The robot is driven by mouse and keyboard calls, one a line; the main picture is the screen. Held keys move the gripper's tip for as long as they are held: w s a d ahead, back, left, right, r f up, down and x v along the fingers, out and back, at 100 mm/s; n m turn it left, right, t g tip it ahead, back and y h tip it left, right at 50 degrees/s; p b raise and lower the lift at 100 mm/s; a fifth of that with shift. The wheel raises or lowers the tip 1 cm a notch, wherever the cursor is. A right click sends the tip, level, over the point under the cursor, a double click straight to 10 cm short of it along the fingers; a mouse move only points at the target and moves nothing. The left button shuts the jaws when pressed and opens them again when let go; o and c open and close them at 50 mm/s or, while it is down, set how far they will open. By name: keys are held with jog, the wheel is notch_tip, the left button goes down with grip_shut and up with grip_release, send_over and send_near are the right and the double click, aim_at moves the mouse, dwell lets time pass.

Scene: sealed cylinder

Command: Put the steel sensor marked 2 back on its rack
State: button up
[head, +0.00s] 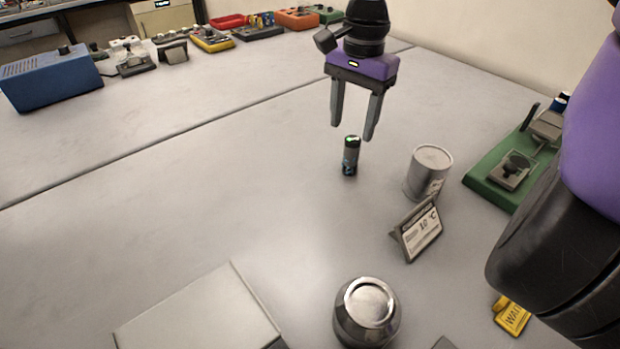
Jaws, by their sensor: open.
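My gripper (352,131) is open and points down, its two fingers apart. A small dark upright cylinder (350,160) with a green-lit top and a bluish base stands just below the fingertips. It appears to be outside the grip, though the exact gap is hard to judge. A pale metal cylinder (425,175) with a small label stands to its right. A rounded shiny steel vessel (366,315) with a flat lid stands at the front. I cannot read a 2 on any of them, and I cannot tell which is the sensor. No rack is clearly recognisable.
A tilted sign (418,232) reading about 10 °C stands beside the pale cylinder. A green board device (510,170) is at right, a yellow WAIT tag (511,316) at lower right. A white box (200,315) is in front. A blue box (50,78) and several devices line the back. The left middle is clear.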

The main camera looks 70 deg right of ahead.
aim_at(351, 155)
jog(key=shift+s+a+f, duration=0.15)
jog(key=shift+s+f, duration=0.2)
jog(key=shift+f, duration=3.7)
grip_shut()
